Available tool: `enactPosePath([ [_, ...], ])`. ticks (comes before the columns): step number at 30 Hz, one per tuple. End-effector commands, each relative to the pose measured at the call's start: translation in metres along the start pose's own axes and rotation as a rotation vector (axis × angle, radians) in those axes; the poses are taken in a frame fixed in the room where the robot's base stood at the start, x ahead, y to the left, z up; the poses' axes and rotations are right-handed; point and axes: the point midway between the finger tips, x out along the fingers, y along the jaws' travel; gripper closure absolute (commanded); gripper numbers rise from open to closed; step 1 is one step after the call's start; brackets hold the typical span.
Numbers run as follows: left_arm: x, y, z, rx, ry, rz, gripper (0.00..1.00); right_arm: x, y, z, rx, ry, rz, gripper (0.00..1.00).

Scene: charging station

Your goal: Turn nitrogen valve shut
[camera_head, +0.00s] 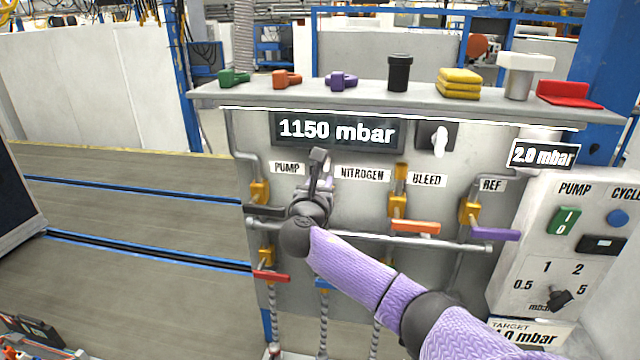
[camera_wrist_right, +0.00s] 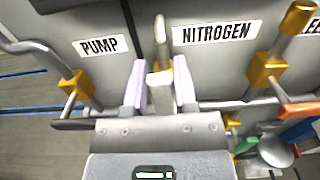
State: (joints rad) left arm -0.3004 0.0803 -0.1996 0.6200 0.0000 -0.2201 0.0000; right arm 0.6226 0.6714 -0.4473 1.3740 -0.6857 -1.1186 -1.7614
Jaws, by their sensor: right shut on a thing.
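My right gripper (camera_head: 319,165) reaches up to the panel just left of the NITROGEN label (camera_head: 362,174) and hides most of the nitrogen valve in the head view. In the right wrist view the gripper (camera_wrist_right: 159,85) has its two pale purple fingers on either side of a pale upright handle (camera_wrist_right: 160,92), the nitrogen valve's as far as I can tell. The gripper is shut on it. My left gripper is not in view.
The pump valve (camera_head: 259,191) with a dark lever is close on the left. The bleed valve's orange lever (camera_head: 415,227) and the ref valve's purple lever (camera_head: 494,234) are to the right. A horizontal rail (camera_head: 420,242) crosses below. The display (camera_head: 338,131) reads 1150 mbar.

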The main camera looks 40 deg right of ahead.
Motion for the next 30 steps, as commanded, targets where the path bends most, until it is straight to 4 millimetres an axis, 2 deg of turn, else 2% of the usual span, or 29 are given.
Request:
enactPosePath([
  [11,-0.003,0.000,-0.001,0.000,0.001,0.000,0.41,0.000,-0.006,-0.001,0.073,0.002,-0.001,1.00],
  [21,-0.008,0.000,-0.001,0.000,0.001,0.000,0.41,0.000,-0.028,-0.006,0.350,0.003,-0.001,1.00],
  [30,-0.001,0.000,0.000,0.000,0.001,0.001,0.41,0.000,-0.048,-0.019,0.637,0.003,-0.001,1.00],
])
